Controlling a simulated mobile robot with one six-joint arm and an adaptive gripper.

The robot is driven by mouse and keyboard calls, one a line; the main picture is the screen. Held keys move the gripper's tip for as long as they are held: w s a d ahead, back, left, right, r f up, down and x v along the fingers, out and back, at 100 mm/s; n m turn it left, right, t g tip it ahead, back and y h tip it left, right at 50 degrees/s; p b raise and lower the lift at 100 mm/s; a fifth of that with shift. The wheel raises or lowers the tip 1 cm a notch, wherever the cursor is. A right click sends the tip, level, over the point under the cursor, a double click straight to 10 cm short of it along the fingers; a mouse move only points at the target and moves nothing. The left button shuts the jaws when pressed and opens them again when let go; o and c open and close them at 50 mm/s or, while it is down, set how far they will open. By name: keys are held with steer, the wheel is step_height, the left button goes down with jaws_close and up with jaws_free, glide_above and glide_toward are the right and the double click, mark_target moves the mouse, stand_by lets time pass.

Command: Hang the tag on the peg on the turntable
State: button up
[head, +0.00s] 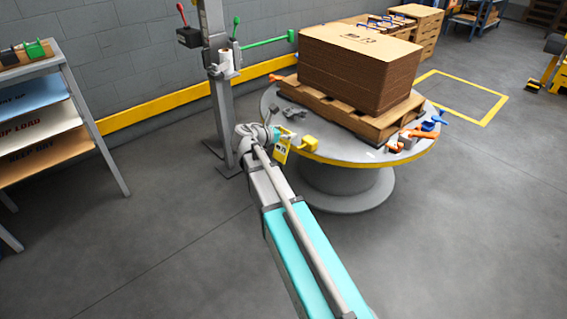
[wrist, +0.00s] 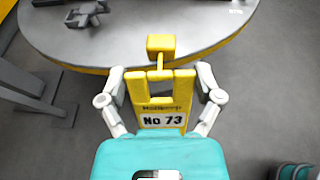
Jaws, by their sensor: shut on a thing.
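My gripper (wrist: 161,88) is shut on the yellow tag (wrist: 158,117), with one finger at each side edge. In the head view the tag (head: 281,152) hangs at the end of my arm, by the turntable's near left edge. The yellow peg (wrist: 160,46) has a block and a thin stem on the turntable's rim (wrist: 212,46). The stem points toward the notch; whether it touches the tag I cannot tell. The peg (head: 308,143) is just right of the tag.
A wooden pallet (head: 345,110) with stacked brown sheets (head: 357,75) stands on the turntable. Grey clamps (head: 293,112) lie at its left, orange and blue tools (head: 410,138) at its right. A grey post (head: 220,110) stands behind my gripper. A shelf rack (head: 45,125) is far left.

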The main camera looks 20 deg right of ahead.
steer(key=g+b, duration=0.1)
steer(key=b, duration=0.6)
glide_toward(303, 145)
steer(key=shift+s+a+f+m+y, duration=0.1)
steer(key=shift+a+f+m+y, duration=0.1)
steer(key=shift+f, duration=0.25)
steer(key=shift+a+f+m+y, duration=0.1)
steer(key=shift+a+f+m, duration=0.1)
steer(key=shift+f, duration=0.25)
steer(key=shift+d, duration=0.2)
steer(key=shift+w+d+f+b, duration=0.15)
steer(key=shift+w+d, duration=0.3)
steer(key=shift+d, duration=0.75)
steer(key=shift+w+d+f+b, duration=0.15)
steer(key=shift+w+d, duration=0.3)
steer(key=shift+d, duration=0.7)
steer(key=shift+w+d+f+b, duration=0.15)
steer(key=shift+w+d, duration=0.3)
steer(key=shift+d, duration=0.75)
steer(key=shift+w+d+f+b, duration=0.2)
steer(key=shift+d+b, duration=0.15)
steer(key=shift+d, duration=0.1)
steer(key=o, duration=0.8)
